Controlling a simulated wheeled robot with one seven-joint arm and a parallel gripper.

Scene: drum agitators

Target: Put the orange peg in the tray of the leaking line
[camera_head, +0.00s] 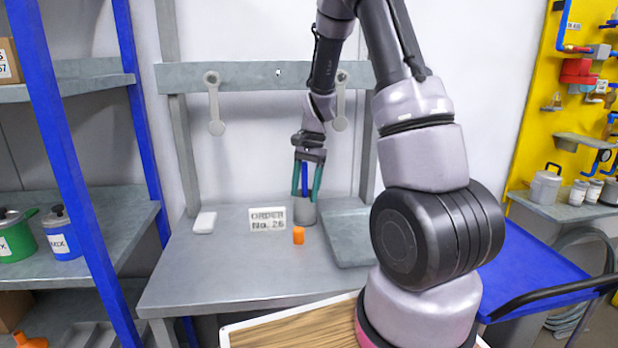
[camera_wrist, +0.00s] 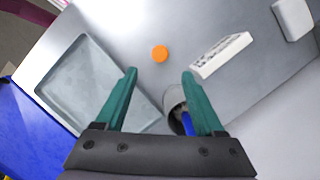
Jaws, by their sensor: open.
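My gripper (camera_head: 306,196) is open and empty, pointing down above the bench. Its teal fingers show apart in the wrist view (camera_wrist: 159,72), with the peg just beyond the fingertips and between their directions. Pipes and valves hang on a yellow board (camera_head: 548,100) at the far right, with a grey ledge or tray (camera_head: 585,143) below them. I cannot tell which line leaks.
A grey cup (camera_head: 305,213) with a blue item stands behind the peg, close to my fingers. An "ORDER No. 26" sign (camera_head: 268,219), a white block (camera_head: 204,222) and a shallow grey tray (camera_wrist: 50,92) are on the bench. A blue cart (camera_head: 535,265) stands right.

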